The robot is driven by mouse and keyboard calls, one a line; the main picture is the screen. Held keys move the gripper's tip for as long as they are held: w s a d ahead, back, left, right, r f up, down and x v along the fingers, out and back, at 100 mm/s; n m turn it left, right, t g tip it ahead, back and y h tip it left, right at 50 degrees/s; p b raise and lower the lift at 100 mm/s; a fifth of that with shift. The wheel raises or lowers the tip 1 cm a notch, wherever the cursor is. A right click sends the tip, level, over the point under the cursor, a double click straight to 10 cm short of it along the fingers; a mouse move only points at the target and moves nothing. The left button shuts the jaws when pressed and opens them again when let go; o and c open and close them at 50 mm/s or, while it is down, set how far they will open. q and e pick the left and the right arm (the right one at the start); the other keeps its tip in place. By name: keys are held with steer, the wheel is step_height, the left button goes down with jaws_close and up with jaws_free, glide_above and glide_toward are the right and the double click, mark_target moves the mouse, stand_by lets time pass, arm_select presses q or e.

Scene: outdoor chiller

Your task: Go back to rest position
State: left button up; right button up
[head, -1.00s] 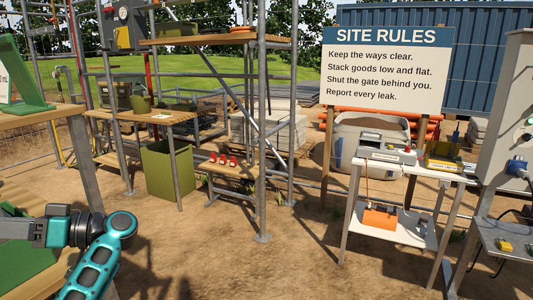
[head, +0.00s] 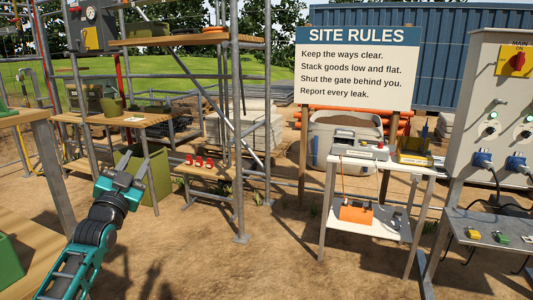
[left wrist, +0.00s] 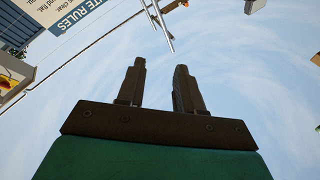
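My left gripper (head: 132,160) is raised on my left arm at the left of the head view, pointing up and away from me. It is held in free air in front of a green bin (head: 155,175). In the left wrist view the two dark fingers of the gripper (left wrist: 159,85) stand apart with only sky between them. They hold nothing. My right gripper is in neither view.
A wooden bench top (head: 30,115) is close at the left. Scaffolding (head: 238,140) stands behind the gripper. A white trolley (head: 375,235) and a grey electrical cabinet (head: 485,100) stand at the right. The dirt ground in the middle is clear.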

arm_select(q)
step_height(320, 180, down, 7)
steer(key=w+a+n+g+y, duration=0.1)
steer(key=a+n+g+y, duration=0.1)
steer(key=n+g, duration=0.15)
steer(key=s+d+f+g+h, duration=0.1)
steer(key=s+d+f+g, duration=0.15)
steer(key=s+f, duration=0.4)
steer(key=s+d+f+g, duration=0.1)
steer(key=s+d+f, duration=0.25)
steer(key=f, duration=0.55)
steer(key=s+d+f+g, duration=0.1)
steer(key=s+d+f, duration=0.2)
steer(key=s, duration=0.6)
steer(key=s+d+f+g+h, duration=0.1)
steer(key=s+d+f, duration=0.3)
steer(key=s, duration=0.5)
steer(key=s+d+f+g+h, duration=0.1)
steer(key=s+d+f+g, duration=0.1)
steer(key=s+d+f, duration=0.2)
steer(key=s+f, duration=0.3)
steer(key=s, duration=0.2)
steer(key=shift+s+f+g, duration=0.15)
steer(key=shift+f+g, duration=0.1)
steer(key=shift+g, duration=0.05)
steer(key=shift+n, duration=0.25)
